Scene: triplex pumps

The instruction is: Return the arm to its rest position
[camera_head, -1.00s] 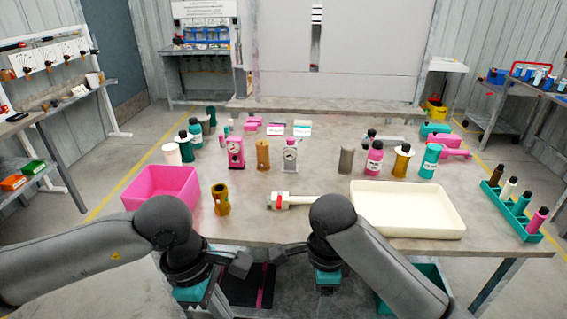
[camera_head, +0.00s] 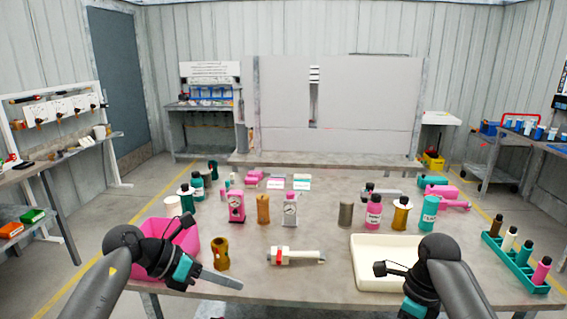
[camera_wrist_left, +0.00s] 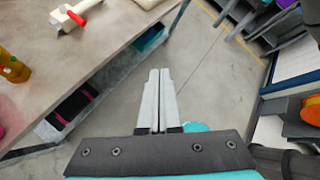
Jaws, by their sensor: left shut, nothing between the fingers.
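My left gripper (camera_head: 240,286) is raised in front of the table's near edge, in front of the pink bin (camera_head: 185,238). Its fingers point right and are shut with nothing between them. In the left wrist view, the two pale fingers (camera_wrist_left: 160,72) lie together over the grey floor, off the table's edge. My right arm (camera_head: 450,285) comes in from the lower right, in front of the cream tray. Its wrist (camera_head: 415,306) is cut by the lower frame edge, and its fingers do not show.
The table (camera_head: 320,285) holds a white-and-red pump part (camera_head: 297,256), a brown part (camera_head: 220,253), the cream tray (camera_head: 361,262), several bottles and cylinders, and a teal rack (camera_head: 515,262) at the right. In the left wrist view, open floor (camera_wrist_left: 215,70) lies beyond the fingertips.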

